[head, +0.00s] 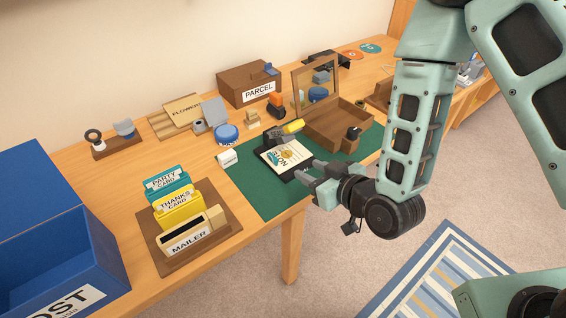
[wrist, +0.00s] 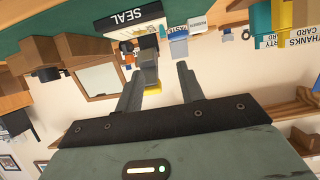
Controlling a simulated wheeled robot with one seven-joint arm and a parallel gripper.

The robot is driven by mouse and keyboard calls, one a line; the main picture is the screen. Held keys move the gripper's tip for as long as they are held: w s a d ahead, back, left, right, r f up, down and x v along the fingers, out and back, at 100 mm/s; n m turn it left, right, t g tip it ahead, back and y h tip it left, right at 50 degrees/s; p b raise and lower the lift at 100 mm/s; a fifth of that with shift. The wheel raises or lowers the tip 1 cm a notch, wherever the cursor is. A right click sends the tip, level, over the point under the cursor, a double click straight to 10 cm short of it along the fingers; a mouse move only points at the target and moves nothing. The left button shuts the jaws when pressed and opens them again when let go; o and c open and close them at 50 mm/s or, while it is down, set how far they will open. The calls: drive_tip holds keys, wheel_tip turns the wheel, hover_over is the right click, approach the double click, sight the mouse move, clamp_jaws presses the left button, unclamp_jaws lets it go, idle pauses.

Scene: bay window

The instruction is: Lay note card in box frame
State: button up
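The note card (head: 284,154) is white with a printed picture and lettering. It lies on a dark flat base on the green mat (head: 258,192) in the head view. The brown box frame (head: 328,130) stands just behind it to the right, its glazed lid (head: 316,86) raised; it seems to show upside down in the wrist view (wrist: 98,80). My gripper (head: 305,170) is at the card's right front side, fingers pointing toward it. The wrist view shows the fingers (wrist: 158,82) apart with nothing clearly held.
A dark block with a yellow cylinder (head: 293,127) sits behind the card. A white block (head: 228,158) and blue jar (head: 227,133) stand left. The card rack (head: 182,235) and blue post box (head: 50,235) are further left. The mat's front left is clear.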

sight(273, 156)
drive_tip(key=x, duration=1)
drive_tip(key=shift+b, duration=0.4)
drive_tip(key=shift+s+a+p+x, duration=0.1)
drive_tip(key=shift+p+x, duration=0.05)
drive_tip(key=shift+x, duration=0.85)
drive_tip(key=shift+s+a+p+x, duration=0.1)
drive_tip(key=shift+a+p+x, duration=0.1)
drive_tip(key=shift+x, duration=0.8)
drive_tip(key=shift+a+p+x, duration=0.1)
drive_tip(key=shift+p+x, duration=0.05)
drive_tip(key=shift+x, duration=0.85)
drive_tip(key=shift+c, duration=0.4)
clamp_jaws()
